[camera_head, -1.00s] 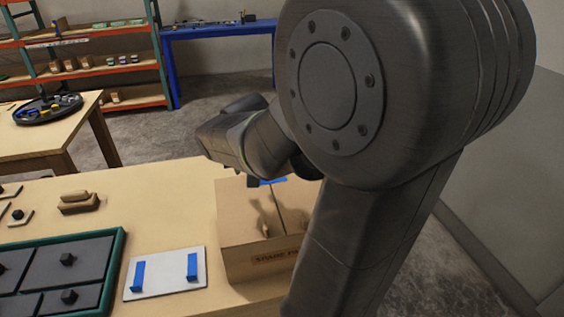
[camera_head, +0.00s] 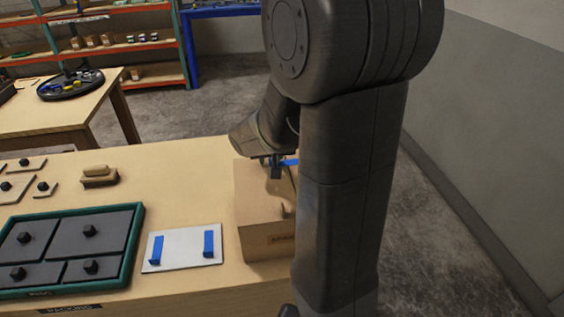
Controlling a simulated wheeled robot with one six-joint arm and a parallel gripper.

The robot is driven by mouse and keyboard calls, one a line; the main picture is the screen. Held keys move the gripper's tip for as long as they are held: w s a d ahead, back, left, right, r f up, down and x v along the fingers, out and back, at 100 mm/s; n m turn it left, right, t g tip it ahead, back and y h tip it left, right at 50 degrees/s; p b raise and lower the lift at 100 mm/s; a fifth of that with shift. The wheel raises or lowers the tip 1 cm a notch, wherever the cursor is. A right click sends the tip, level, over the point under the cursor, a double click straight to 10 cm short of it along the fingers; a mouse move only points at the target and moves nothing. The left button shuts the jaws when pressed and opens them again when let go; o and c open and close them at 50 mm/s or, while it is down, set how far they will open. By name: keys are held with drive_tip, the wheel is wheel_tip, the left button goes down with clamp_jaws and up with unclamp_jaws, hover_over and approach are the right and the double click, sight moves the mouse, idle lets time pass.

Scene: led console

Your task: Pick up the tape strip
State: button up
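A blue tape strip (camera_head: 291,162) shows at the top of the cardboard box (camera_head: 262,215), just right of my gripper's fingers; my arm hides its right part. My gripper (camera_head: 275,170) points down over the box top, close beside this strip. I cannot tell whether the fingers touch it or how far apart they are. Two more blue tape strips, a left one (camera_head: 157,250) and a right one (camera_head: 208,244), stand on a white plate (camera_head: 182,255) left of the box.
A green-rimmed tray (camera_head: 138,225) with dark knobbed panels lies at the left. A wooden block (camera_head: 98,175) and small knobbed plates (camera_head: 28,164) lie behind it. My arm covers the table's right side. The table (camera_head: 185,180) behind the white plate is clear.

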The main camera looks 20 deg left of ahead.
drive_tip(key=shift+c, duration=0.2)
clamp_jaws()
drive_tip(key=shift+r, duration=0.1)
wheel_tip(320, 180, up, 14)
drive_tip(key=p, duration=0.3)
idle(0.4)
